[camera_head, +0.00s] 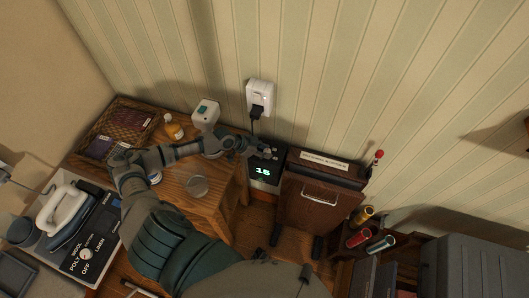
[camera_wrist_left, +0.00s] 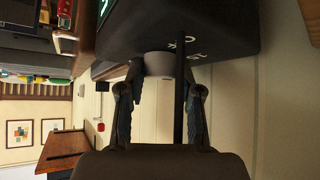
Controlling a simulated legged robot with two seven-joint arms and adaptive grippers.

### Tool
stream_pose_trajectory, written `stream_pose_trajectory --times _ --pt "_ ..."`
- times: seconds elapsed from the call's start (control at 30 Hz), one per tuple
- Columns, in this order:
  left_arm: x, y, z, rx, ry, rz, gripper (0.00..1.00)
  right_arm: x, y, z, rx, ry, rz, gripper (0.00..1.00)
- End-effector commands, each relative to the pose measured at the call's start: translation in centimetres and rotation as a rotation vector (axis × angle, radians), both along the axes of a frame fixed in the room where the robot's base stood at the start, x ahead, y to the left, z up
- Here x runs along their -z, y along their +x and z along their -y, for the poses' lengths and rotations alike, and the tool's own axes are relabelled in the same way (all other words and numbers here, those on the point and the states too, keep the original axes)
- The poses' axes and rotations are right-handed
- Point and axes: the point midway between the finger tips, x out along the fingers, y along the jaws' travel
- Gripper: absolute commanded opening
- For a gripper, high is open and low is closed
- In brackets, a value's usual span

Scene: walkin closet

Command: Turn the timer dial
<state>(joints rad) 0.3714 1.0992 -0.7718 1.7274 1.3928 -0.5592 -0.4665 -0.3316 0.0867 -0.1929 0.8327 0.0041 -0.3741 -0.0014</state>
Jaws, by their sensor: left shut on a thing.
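The timer is a black box (camera_head: 264,174) with a green lit display that seems to read 15, beside the wooden stand; its dark face also fills the top of the left wrist view (camera_wrist_left: 225,28). Its dial (camera_wrist_left: 157,64) is a grey round knob with pale markings near it. My left gripper (camera_head: 262,150) is at the top of the timer in the head view. In the left wrist view its two fingers (camera_wrist_left: 160,88) are on either side of the dial, shut on it. The dial is mostly hidden in the head view. My right gripper is not in view.
A white wall outlet (camera_head: 260,97) with a black plug is behind the timer. The wooden stand (camera_head: 225,205) holds a glass dish (camera_head: 196,186), a small bottle (camera_head: 172,130) and a white box (camera_head: 205,113).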

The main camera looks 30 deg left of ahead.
Motion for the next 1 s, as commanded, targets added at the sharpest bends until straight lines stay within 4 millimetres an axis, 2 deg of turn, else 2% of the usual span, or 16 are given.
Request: stream_pose_trajectory --times 0.47,0.5,0.6,0.87,1.0 --pt "-0.2 0.22 -0.01 0.004 -0.001 0.007 0.0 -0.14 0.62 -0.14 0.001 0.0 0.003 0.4" --pt "-0.21 0.23 -0.01 0.004 -0.001 0.007 0.39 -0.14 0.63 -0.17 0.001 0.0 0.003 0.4" --pt "-0.17 0.19 0.0 0.004 -0.001 0.006 0.59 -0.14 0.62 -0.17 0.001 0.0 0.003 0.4" --pt "-0.08 0.01 -0.03 0.004 0.0 0.002 0.59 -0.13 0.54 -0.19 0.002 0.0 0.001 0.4" --pt "-0.65 -0.45 -0.56 0.004 0.001 0.003 0.59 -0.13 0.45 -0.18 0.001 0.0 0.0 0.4"
